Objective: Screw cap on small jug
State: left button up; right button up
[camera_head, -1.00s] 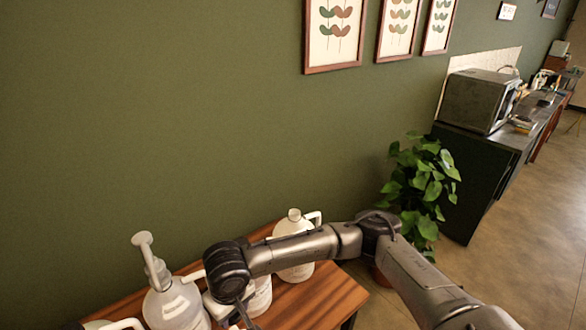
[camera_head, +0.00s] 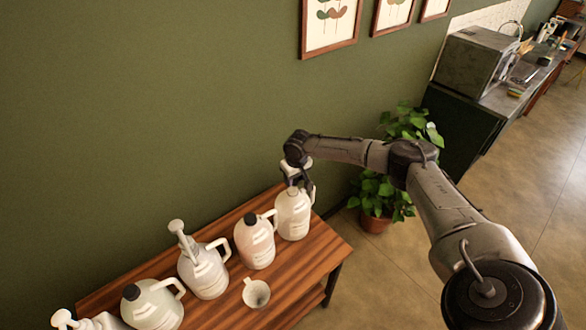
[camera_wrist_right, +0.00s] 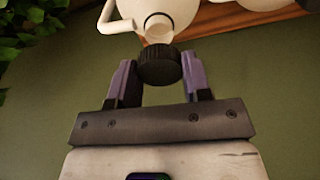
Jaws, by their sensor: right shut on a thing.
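The small jug (camera_head: 293,216) is whitish with a side handle and stands upright at the right end of the wooden table. Its open pale neck (camera_wrist_right: 158,32) shows in the right wrist view. My right gripper (camera_head: 300,183) is at the top of this jug. In the right wrist view its purple-padded fingers (camera_wrist_right: 158,72) are shut on a black ridged cap (camera_wrist_right: 157,63). The cap is right at the neck mouth and overlaps it in the picture; I cannot tell whether they touch. In the head view the cap is hard to make out. My left gripper is not in view.
On the table (camera_head: 312,264), to the left, stand a pinkish jug with a dark cap (camera_head: 256,240), a pump jug (camera_head: 204,273), a greenish jug with a black cap (camera_head: 153,306) and a small white cup (camera_head: 257,293). A potted plant (camera_head: 376,222) stands beyond the table's right end.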

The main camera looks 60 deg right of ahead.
jog(key=shift+w+d+f+n, duration=0.1)
jog(key=shift+w+d+n, duration=0.35)
jog(key=shift+n, duration=0.35)
jog(key=shift+w+f+n, duration=0.1)
jog(key=shift+w+n, duration=0.05)
jog(key=shift+n, duration=0.25)
jog(key=shift+f, duration=0.1)
jog(key=shift+f+b, duration=1.8)
jog(key=shift+b, duration=0.4)
jog(key=shift+f, duration=0.35)
jog(key=shift+f, duration=0.4)
jog(key=shift+f, duration=0.25)
